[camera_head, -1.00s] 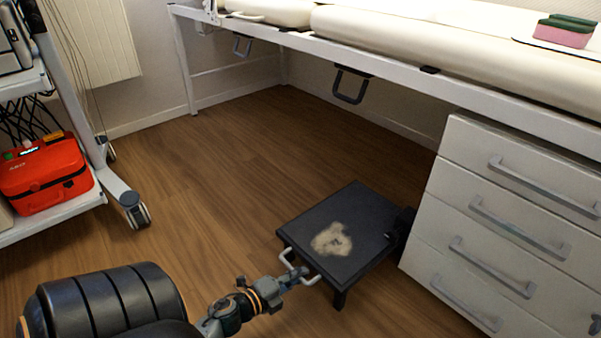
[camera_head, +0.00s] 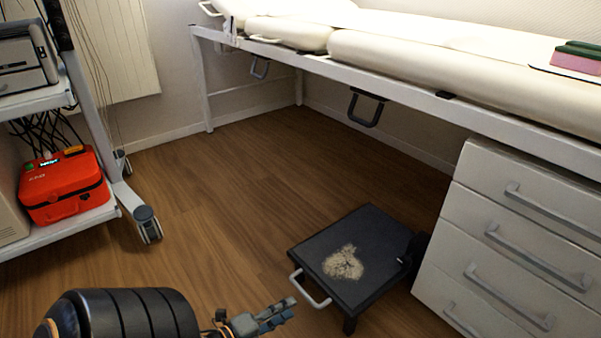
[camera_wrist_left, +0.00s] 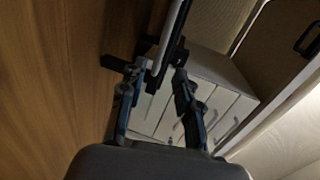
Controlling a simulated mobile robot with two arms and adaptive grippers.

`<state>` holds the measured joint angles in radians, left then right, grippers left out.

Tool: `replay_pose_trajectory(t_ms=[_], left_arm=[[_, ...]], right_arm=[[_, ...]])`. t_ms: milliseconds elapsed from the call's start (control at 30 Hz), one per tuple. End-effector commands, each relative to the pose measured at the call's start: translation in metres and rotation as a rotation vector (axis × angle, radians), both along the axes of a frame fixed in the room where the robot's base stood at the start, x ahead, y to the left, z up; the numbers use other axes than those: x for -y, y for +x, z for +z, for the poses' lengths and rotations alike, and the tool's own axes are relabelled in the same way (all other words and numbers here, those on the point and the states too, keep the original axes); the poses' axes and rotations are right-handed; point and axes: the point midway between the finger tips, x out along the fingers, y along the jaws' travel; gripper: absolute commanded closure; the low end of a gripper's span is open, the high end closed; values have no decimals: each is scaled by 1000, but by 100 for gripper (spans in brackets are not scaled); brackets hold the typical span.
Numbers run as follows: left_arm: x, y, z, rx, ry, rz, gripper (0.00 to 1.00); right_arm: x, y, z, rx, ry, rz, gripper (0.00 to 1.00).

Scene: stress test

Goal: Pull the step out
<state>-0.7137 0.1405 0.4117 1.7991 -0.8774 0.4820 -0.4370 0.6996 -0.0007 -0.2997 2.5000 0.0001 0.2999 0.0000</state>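The step (camera_head: 380,235) is a low, dark square platform with a worn pale patch on top. It stands on the floor beside the white drawer cabinet. A pale U-shaped handle (camera_head: 325,304) sticks out from its near left edge. My left gripper (camera_head: 289,308) is low in the head view, just left of the handle and seemingly apart from it. In the left wrist view my left gripper (camera_wrist_left: 160,72) has its two fingers spread, with a pale bar, likely the handle (camera_wrist_left: 176,30), ahead between their tips. My right gripper is not in view.
The drawer cabinet (camera_head: 462,262) stands close on the step's right. A padded bed (camera_head: 420,65) on a white frame runs along the back. A wheeled cart with a red case (camera_head: 65,188) is at left. The floor (camera_head: 215,220) between is clear.

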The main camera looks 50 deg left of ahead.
Motion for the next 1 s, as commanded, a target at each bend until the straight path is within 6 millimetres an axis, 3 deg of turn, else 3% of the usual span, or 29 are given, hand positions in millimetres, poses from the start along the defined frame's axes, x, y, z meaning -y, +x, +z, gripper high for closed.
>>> replay_pose_trajectory(t_ms=[100,300,900,1000], left_arm=[[-2,-21,4,-1,-1,1,67],[-3,-36,8,1,1,-1,67],[-3,-36,8,1,1,-1,67],[3,-32,17,18,-19,-9,67]], right_arm=[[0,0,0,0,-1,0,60],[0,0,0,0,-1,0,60],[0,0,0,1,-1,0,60],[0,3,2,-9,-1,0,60]])
